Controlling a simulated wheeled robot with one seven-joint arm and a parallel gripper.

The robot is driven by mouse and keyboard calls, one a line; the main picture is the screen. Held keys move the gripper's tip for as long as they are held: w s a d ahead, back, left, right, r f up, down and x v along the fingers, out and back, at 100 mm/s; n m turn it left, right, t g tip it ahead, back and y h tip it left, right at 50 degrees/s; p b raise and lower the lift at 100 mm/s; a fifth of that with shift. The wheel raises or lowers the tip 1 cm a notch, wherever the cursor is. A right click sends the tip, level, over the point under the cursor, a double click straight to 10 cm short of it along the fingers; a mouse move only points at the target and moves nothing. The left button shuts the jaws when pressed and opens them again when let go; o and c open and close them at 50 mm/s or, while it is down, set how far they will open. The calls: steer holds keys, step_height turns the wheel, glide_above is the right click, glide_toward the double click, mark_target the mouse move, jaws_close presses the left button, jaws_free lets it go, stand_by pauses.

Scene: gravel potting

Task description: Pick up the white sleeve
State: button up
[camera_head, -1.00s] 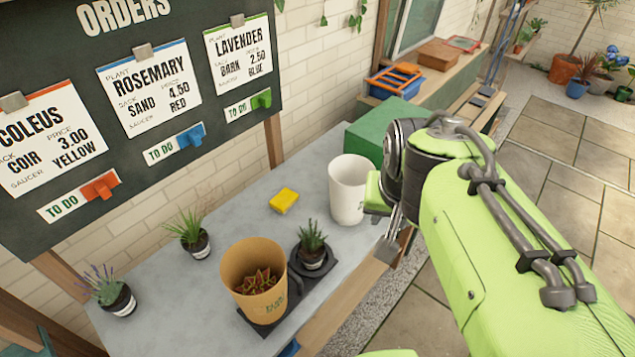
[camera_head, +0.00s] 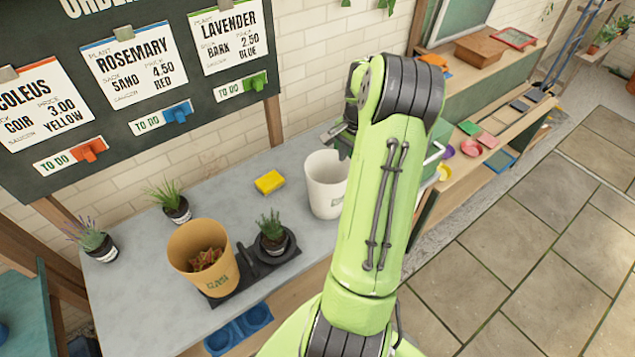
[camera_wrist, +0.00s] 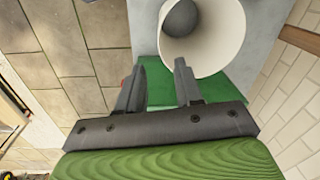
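The white sleeve (camera_head: 324,184) stands upright on the grey table, partly hidden behind my arm in the head view. The wrist view looks down into the white sleeve (camera_wrist: 226,38). A grey round area shows at its far end. My gripper (camera_wrist: 158,78) is open, with its two dark fingers apart and nothing seen between them. The right finger lies close to the sleeve's near rim in the wrist picture; I cannot tell whether it touches.
A tan sleeve (camera_head: 190,246) with a plant stands at the front left of the grey table (camera_head: 150,300). A yellow block (camera_head: 269,181) lies left of the white sleeve. A green box (camera_wrist: 155,85) is below the fingers. Several potted plants stand on the left.

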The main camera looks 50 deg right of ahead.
glide_toward(342, 200)
steer(key=f, duration=0.5)
steer(key=shift+w+f+p, duration=0.25)
steer(key=shift+w+p, duration=0.1)
steer(key=shift+p, duration=0.05)
steer(key=shift+r, duration=0.1)
jaws_close()
